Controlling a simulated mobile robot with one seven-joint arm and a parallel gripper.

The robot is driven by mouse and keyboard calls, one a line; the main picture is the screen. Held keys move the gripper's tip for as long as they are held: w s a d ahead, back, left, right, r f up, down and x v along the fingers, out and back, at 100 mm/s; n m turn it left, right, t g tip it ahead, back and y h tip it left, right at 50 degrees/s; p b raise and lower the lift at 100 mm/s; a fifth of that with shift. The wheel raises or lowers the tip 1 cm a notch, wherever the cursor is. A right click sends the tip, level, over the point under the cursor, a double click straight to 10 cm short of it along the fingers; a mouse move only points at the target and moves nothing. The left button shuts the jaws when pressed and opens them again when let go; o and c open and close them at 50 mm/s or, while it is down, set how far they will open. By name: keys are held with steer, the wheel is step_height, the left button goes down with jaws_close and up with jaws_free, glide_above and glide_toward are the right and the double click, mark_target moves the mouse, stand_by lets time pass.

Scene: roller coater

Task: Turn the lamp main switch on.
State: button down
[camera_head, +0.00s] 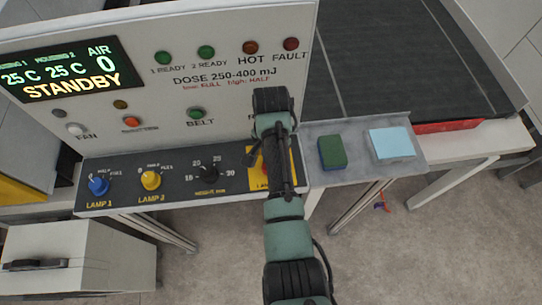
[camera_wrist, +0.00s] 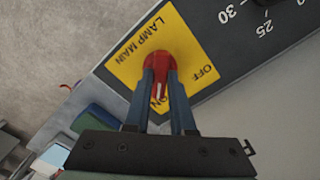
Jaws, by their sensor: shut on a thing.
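The lamp main switch is a red knob (camera_wrist: 160,60) on a yellow plate (camera_wrist: 137,62) marked LAMP MAIN, OFF and ON. In the wrist view my gripper (camera_wrist: 162,82) is shut on the red knob, one finger on each side. A pale line on the knob shows between the fingers and runs down toward the ON lettering, which the fingers partly cover. OFF lies to the right of the knob. In the head view the yellow plate (camera_head: 287,165) is at the right end of the control panel, and my arm hides most of the knob.
A blue LAMP 1 knob (camera_head: 98,185), a yellow LAMP 2 knob (camera_head: 150,180) and a black height dial (camera_head: 208,172) sit left of the switch. The display (camera_head: 60,72) reads STANDBY. Green (camera_head: 332,152) and light blue (camera_head: 391,143) blocks lie on the shelf at right.

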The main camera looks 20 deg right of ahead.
steer(key=shift+w+r, duration=0.1)
steer(key=c, duration=0.8)
jaws_free()
steer(key=shift+o, duration=0.2)
step_height(320, 180, up, 13)
steer(key=p, duration=0.2)
